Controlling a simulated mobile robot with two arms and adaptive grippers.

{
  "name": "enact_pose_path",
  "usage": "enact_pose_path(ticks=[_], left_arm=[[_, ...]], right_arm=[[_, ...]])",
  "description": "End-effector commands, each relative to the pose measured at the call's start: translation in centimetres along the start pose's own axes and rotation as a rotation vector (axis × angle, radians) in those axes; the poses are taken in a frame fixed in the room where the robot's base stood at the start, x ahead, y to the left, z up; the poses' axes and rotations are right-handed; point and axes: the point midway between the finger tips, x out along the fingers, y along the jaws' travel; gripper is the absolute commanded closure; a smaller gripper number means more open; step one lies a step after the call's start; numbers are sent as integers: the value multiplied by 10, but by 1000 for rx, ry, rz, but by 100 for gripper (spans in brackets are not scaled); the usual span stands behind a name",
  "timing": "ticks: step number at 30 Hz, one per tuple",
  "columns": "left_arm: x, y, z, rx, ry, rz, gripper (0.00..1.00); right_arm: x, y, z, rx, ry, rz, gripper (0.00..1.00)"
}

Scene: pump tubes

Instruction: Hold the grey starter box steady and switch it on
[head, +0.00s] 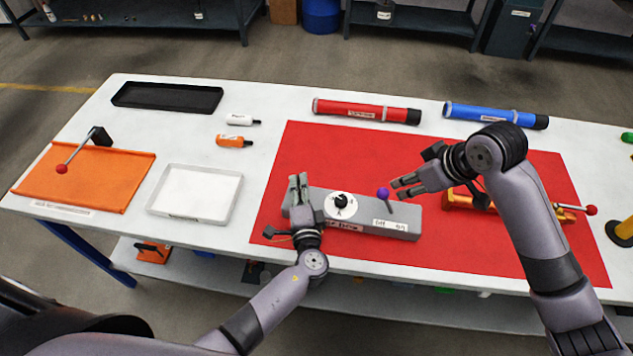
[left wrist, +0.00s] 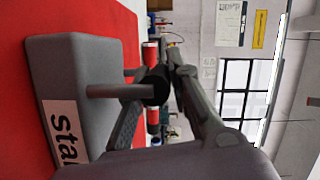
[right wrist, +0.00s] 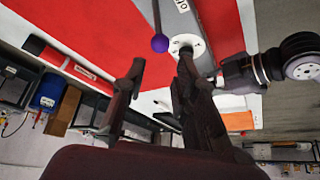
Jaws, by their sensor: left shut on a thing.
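The grey starter box (head: 350,218) lies on the red mat, with a white round dial with a black knob (head: 341,203) on top. A lever with a purple ball (head: 383,193) stands near its right end, tilted a little left, above a white label (head: 390,225). My left gripper (head: 298,188) is at the box's left end. In the left wrist view it is shut on a grey rod (left wrist: 115,91) that sticks out of the box. My right gripper (head: 406,186) is open just right of the purple ball. In the right wrist view the ball (right wrist: 160,43) shows beyond the parted fingertips.
An orange fixture with a red-knobbed lever (head: 590,210) lies behind my right arm. Red (head: 365,111) and blue (head: 495,115) tubes lie at the back. A white tray (head: 152,208) and an orange tray (head: 122,202) are left. The red mat (head: 330,150) is clear behind the box.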

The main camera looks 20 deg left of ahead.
Motion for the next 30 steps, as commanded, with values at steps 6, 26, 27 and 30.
enact_pose_path(ticks=[6,26,27,30], left_arm=[[-1,1,0,0,0,3,100],[0,1,1,0,-1,3,100],[0,1,1,0,-2,3,100],[0,1,1,0,-2,3,100]], right_arm=[[10,2,-12,20,-28,11,90],[57,-11,-111,102,-379,311,100],[57,-11,-112,102,-384,319,100],[57,-12,-113,103,-390,325,100]])
